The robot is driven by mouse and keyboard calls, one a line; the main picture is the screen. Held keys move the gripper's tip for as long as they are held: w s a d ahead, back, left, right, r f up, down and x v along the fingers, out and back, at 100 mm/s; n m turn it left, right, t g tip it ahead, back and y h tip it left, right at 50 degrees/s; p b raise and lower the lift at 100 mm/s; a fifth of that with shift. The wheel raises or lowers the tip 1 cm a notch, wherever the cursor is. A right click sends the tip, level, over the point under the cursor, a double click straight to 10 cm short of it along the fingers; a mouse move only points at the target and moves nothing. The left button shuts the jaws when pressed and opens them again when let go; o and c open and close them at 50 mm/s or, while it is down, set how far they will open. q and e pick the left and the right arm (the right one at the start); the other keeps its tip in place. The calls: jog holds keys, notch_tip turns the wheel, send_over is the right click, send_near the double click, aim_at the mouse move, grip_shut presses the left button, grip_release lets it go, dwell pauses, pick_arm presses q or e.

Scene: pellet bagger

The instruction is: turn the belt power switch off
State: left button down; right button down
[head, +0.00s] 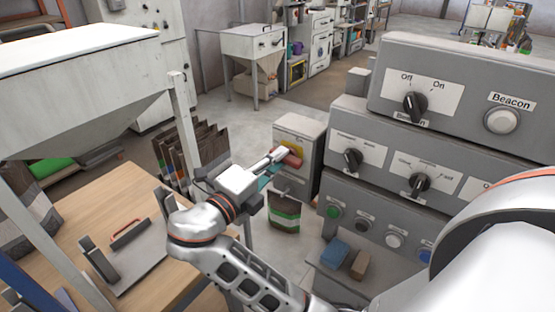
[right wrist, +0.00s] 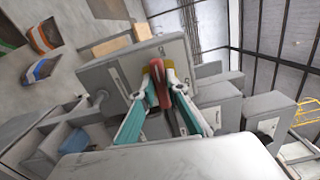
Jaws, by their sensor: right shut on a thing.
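The belt power switch is a red handle (head: 294,158) on a yellow plate (head: 292,145), on the face of a grey box (head: 308,130) beside the control panel. My right gripper (head: 281,161) reaches it from the left in the head view. In the right wrist view the red handle (right wrist: 162,92) sits between the teal-linked fingers, which are shut on it. The yellow plate (right wrist: 155,68) shows just behind it. The fingers hide part of the handle, and its label is too small to read. My left gripper is not in view.
The grey control panel (head: 470,80) with black knobs, buttons and a beacon switch stands to the right. A wooden table (head: 90,205) with a metal plate and red handle is at the left. Several bags (head: 175,155) stand behind; a blue block (head: 334,252) lies below the panel.

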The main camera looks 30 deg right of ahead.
jog(key=shift+n, duration=0.5)
jog(key=c, duration=2)
grip_release()
jog(key=shift+d, duration=0.1)
